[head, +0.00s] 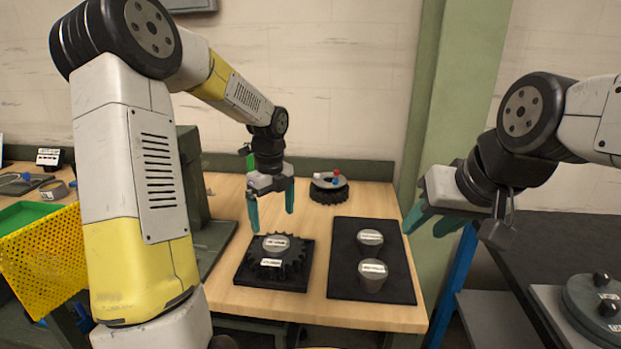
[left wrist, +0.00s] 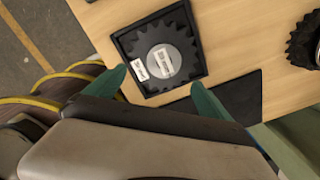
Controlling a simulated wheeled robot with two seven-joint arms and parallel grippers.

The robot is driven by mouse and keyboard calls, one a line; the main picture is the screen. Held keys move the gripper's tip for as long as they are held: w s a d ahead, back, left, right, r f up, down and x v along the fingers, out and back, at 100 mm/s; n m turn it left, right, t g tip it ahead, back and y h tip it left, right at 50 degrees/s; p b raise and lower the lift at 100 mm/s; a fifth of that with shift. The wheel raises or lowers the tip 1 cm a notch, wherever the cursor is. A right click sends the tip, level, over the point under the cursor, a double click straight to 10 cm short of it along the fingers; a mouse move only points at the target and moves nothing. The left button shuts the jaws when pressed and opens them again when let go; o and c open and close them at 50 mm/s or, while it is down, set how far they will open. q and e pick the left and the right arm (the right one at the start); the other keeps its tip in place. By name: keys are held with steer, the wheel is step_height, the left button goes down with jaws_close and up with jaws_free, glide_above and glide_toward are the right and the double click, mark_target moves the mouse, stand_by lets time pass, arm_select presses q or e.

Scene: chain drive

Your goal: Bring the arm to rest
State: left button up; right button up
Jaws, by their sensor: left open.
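My left gripper (head: 271,208) hangs above the wooden table, open and empty, with its green fingers apart. It is behind and above a dark toothed sprocket (head: 290,262) that sits on a square black tray (head: 299,284). The sprocket has a grey round hub with a label, and it also shows in the left wrist view (left wrist: 183,47), beyond the fingertips (left wrist: 158,86). My right gripper (head: 437,222) is held up at the right, off the table, with its green fingers apart and nothing between them.
A black mat (head: 343,284) holds two grey labelled cylinders (head: 370,240) (head: 373,274). A second toothed part (head: 328,192) with small coloured pieces stands behind. A yellow perforated panel (head: 42,258) and green tray (head: 25,216) are left. A dark bench with round grey weights (head: 597,305) is right.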

arm_select(q)
steer(key=s+r+n+t, duration=0.2)
steer(key=s+r+n, duration=0.3)
steer(key=s+n, duration=0.2)
steer(key=s+d+r+n+t+h, duration=0.1)
steer(key=s+r+n, duration=0.3)
steer(key=s+n, duration=0.4)
steer(key=s+d+r+n+t+h, duration=0.1)
steer(key=s+r+n+t, duration=0.1)
steer(key=s+r+n, duration=0.3)
steer(key=shift+s+r+n+t, duration=0.35)
steer(key=shift+s+n, duration=1.2)
steer(key=shift+n, duration=0.85)
steer(key=shift+d, duration=0.1)
